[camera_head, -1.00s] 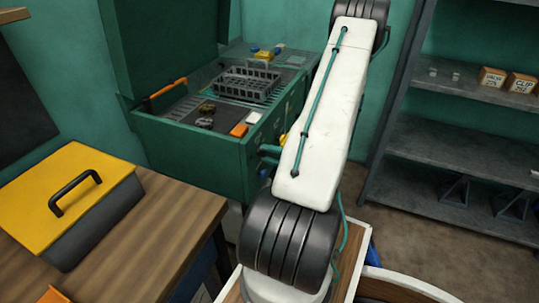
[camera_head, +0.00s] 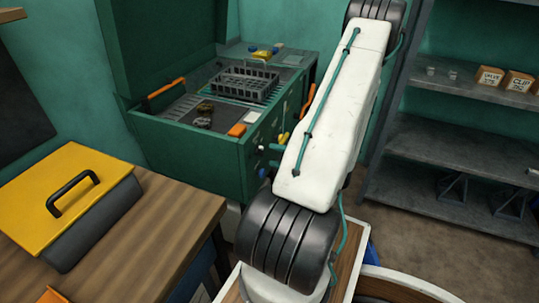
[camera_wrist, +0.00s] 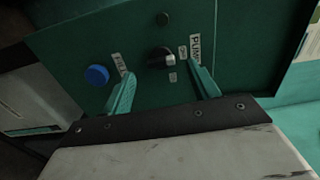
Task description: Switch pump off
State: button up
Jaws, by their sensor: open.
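The pump switch (camera_wrist: 160,58) is a dark knob with a pale part on a green panel, beside a white PUMP label (camera_wrist: 195,45) in the wrist view. My gripper (camera_wrist: 160,72) is open, its two teal fingers spread on either side of the switch in the picture. I see no contact with the switch. In the head view my gripper (camera_head: 274,155) shows as small teal fingers near the front of the green machine (camera_head: 190,147), mostly hidden behind my white arm. I cannot tell the switch's exact setting.
A grey basket (camera_head: 245,83) stands on the machine. A yellow-lidded box (camera_head: 68,195) is on the wooden table; shelves (camera_head: 450,150) stand right.

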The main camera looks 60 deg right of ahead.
jog(key=shift+s+d, duration=0.15)
jog(key=shift+s, duration=1.95)
